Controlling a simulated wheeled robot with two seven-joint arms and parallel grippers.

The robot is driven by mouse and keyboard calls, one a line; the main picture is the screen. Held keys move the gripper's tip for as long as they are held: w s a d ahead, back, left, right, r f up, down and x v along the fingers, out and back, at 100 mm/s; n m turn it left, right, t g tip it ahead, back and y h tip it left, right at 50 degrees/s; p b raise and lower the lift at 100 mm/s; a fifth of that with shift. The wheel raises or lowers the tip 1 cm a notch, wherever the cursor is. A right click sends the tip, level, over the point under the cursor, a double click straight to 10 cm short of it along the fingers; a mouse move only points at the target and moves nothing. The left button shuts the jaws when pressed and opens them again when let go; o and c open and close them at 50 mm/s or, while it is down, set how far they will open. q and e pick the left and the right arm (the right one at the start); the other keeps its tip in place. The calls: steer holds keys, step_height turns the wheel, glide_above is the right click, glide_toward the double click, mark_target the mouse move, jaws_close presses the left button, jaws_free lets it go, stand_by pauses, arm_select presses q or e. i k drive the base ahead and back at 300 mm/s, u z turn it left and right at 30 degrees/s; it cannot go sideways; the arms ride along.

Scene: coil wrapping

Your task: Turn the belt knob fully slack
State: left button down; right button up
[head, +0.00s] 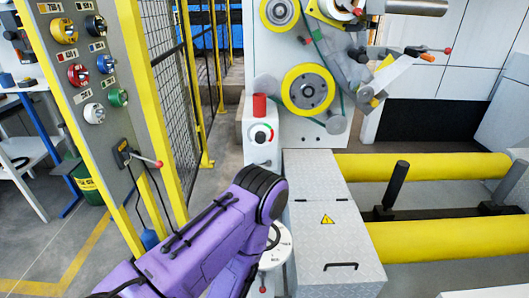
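A small dial (261,135) with a dark centre and a red and green scale sits on the front of a pale box beside the yellow wheel. A round white plate (277,250) with small markings shows lower down, partly covered by my purple arm. I cannot tell for sure which of these, if either, is the belt knob. My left arm comes in from the lower left and bends down at its black joint, in front of the machine. Its gripper is hidden behind the arm. My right gripper is not in view.
A panel (104,150) with several coloured knobs and a red-tipped lever (146,160) stands at the left. A red cylinder (260,106) tops the pale box. A metal cabinet (330,235) and yellow rollers (425,166) fill the right. Grey floor shows at the lower left.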

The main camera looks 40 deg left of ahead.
mark_target(260, 136)
steer(key=u, duration=1.25)
